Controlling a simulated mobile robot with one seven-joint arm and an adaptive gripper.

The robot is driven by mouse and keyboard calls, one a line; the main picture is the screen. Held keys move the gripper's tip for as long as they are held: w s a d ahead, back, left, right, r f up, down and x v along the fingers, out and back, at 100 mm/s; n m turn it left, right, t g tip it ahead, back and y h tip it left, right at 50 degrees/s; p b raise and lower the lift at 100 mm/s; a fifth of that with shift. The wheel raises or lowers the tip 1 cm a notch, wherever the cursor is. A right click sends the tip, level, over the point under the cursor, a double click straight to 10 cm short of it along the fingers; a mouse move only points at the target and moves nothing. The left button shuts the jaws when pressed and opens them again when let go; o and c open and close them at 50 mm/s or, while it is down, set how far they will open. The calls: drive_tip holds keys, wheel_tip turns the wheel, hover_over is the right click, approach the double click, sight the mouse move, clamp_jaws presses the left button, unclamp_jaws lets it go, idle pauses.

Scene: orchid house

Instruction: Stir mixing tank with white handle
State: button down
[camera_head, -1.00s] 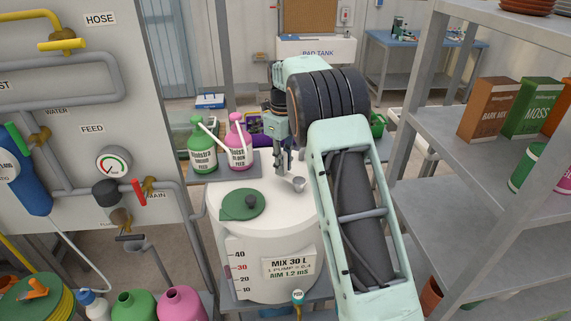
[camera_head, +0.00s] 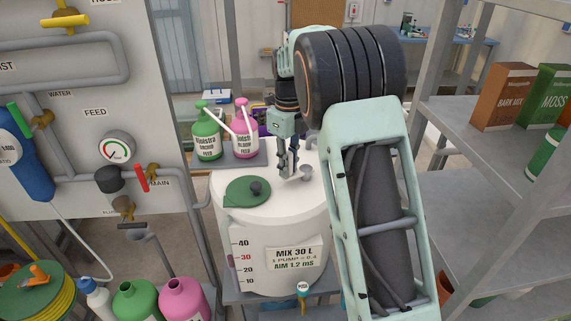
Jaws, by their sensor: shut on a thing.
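The white mixing tank (camera_head: 285,225) stands at the centre, with a scale on its side and a label reading MIX 30 L. A round green lid (camera_head: 248,191) with a dark knob lies on the left part of its top. My gripper (camera_head: 289,170) points down over the back right part of the top, beside a small grey cup-like fitting (camera_head: 306,173). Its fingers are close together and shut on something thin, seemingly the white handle. The handle is hardly distinguishable against the white tank top, and the tank's inside is hidden.
Green (camera_head: 207,140) and pink feed bottles (camera_head: 243,138) with pumps stand on a shelf behind the tank. A pipe panel (camera_head: 70,100) is at left. Coloured jugs (camera_head: 183,300) stand at front left. Grey shelving (camera_head: 470,140) with boxes is at right, near my arm.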

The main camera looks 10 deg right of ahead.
drive_tip(key=shift+s+d, duration=0.15)
drive_tip(key=shift+s, duration=0.15)
drive_tip(key=shift+s+d+b, duration=0.55)
drive_tip(key=shift+s+d, duration=0.7)
drive_tip(key=shift+d, duration=0.15)
drive_tip(key=shift+s+d, duration=0.1)
drive_tip(key=shift+d, duration=1.75)
